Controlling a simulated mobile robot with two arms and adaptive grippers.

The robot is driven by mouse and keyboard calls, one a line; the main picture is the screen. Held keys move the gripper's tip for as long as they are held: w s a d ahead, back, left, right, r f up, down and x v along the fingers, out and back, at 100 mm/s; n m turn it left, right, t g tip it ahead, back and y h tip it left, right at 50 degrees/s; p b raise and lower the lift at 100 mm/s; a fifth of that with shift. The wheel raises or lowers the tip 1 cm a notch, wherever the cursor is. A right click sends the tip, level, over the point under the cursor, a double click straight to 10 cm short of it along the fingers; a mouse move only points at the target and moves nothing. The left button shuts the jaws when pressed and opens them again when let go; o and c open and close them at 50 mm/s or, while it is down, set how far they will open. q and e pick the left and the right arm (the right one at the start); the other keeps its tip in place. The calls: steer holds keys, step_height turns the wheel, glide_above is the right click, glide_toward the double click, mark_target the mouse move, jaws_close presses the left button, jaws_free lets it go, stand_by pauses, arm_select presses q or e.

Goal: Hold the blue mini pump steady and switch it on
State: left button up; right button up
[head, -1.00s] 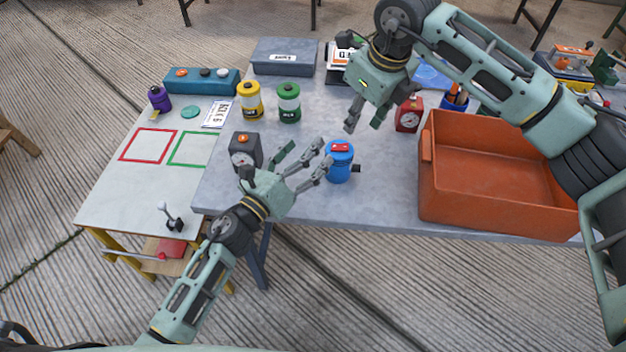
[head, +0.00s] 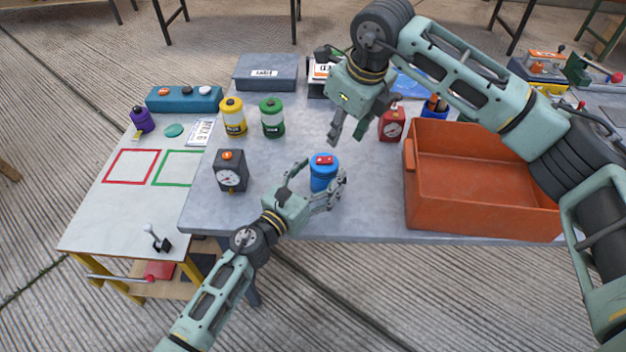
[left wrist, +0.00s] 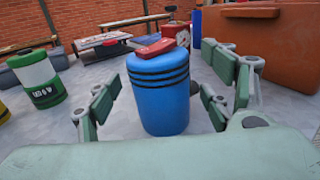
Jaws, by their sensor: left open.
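The blue mini pump (head: 323,176) stands upright on the grey table, with a red switch (head: 323,160) on top. In the left wrist view the pump (left wrist: 160,100) is a blue cylinder with black bands near its top. The red switch (left wrist: 156,47) looks tilted. My left gripper (head: 317,184) is open, with its fingers on either side of the pump. In the left wrist view gaps show between the fingers and the pump. My right gripper (head: 347,133) hangs above the table behind the pump, open and empty. The pump's far side is hidden.
A black gauge box (head: 231,172) stands left of the pump. An orange bin (head: 480,210) is at right. The table's front edge is close to the pump.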

arm_select(q)
steer(key=shift+c, duration=0.3)
